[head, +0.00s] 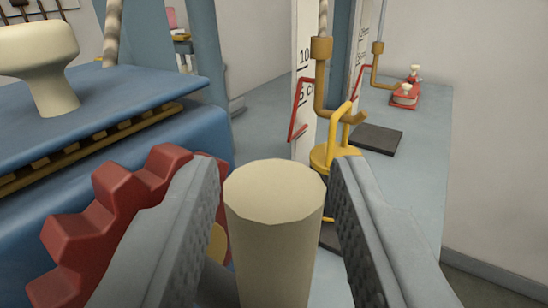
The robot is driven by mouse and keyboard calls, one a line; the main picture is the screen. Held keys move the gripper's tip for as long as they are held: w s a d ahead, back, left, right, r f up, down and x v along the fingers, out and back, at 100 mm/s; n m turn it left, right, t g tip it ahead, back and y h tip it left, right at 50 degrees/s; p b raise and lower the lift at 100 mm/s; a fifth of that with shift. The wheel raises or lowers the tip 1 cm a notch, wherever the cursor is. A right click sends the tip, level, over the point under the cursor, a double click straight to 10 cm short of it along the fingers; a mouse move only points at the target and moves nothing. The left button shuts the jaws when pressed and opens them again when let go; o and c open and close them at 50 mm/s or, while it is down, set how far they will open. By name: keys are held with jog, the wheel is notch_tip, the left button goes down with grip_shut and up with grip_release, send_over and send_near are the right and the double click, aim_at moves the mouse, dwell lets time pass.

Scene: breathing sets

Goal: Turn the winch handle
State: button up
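The winch handle (274,225) is a cream, upright cylindrical grip in the lower middle of the head view. My gripper (280,190) has one finger on each side of it. The fingers are spread, with a narrow gap visible on both sides of the grip near its top. Lower contact is hidden by the frame edge. The red toothed winch gear (110,220) stands just left, partly covered by my left finger. The crank arm below the handle is mostly hidden.
A blue bench (120,100) with a cream knob (45,65) is at left. Beyond the handle, a yellow weight (335,150) stands under a brass hook (322,85) beside a white scale (302,70). A grey counter (420,150) carries a dark plate (376,139) and a red-based object (405,95).

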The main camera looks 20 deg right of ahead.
jog(key=shift+w, duration=0.1)
jog(key=shift+c, duration=0.5)
grip_shut()
